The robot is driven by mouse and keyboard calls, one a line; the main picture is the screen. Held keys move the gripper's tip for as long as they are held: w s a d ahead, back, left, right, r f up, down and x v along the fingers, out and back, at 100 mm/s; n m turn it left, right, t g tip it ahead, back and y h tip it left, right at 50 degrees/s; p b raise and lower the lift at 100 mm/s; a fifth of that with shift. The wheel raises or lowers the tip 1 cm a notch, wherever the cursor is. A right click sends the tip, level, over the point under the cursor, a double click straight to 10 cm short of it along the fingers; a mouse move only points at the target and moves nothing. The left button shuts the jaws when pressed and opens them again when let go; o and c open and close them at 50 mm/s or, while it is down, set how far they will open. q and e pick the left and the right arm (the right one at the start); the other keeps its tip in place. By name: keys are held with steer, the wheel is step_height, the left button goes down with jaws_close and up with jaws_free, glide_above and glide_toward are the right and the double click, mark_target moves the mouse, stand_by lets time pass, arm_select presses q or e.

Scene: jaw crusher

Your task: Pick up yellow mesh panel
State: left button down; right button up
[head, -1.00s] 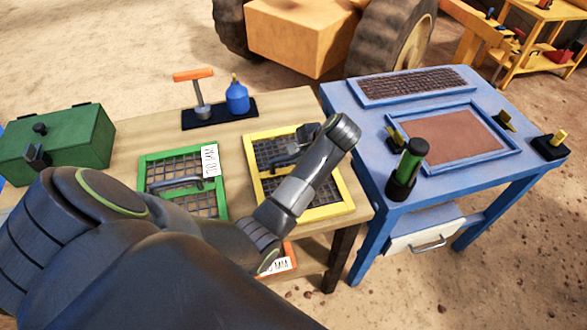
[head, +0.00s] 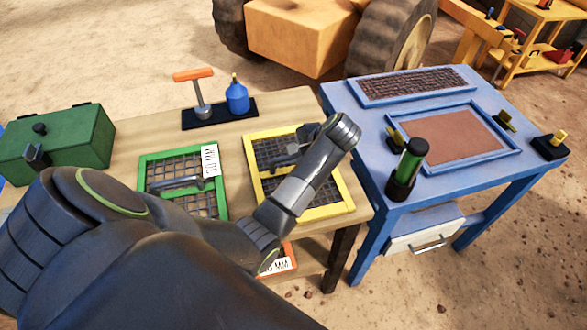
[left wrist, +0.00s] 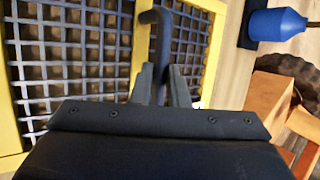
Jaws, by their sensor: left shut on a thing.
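The yellow mesh panel (head: 336,207) lies flat on the wooden table, with a yellow frame around dark mesh. My left gripper (head: 290,158) is over the panel and shut on its dark handle. My left arm hides part of the panel's middle and right side. In the left wrist view, the handle (left wrist: 157,25) runs between the two fingers of the left gripper (left wrist: 163,85), with the mesh and yellow frame (left wrist: 124,40) behind. My right gripper is not in view.
A green mesh panel (head: 144,173) lies left of the yellow one. A green box (head: 75,145), an orange-handled tool (head: 195,75) and a blue bottle (head: 237,98) stand on the wooden table (head: 150,127). A blue table (head: 365,135) with a green cylinder (head: 411,158) stands to the right.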

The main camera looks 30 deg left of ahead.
arm_select(q)
steer(key=shift+w+r, duration=0.1)
steer(key=shift+w, duration=0.05)
steer(key=shift+r, duration=0.15)
steer(key=shift+r, duration=0.35)
step_height(320, 180, up, 9)
steer(key=p, duration=0.5)
steer(key=shift+p, duration=0.3)
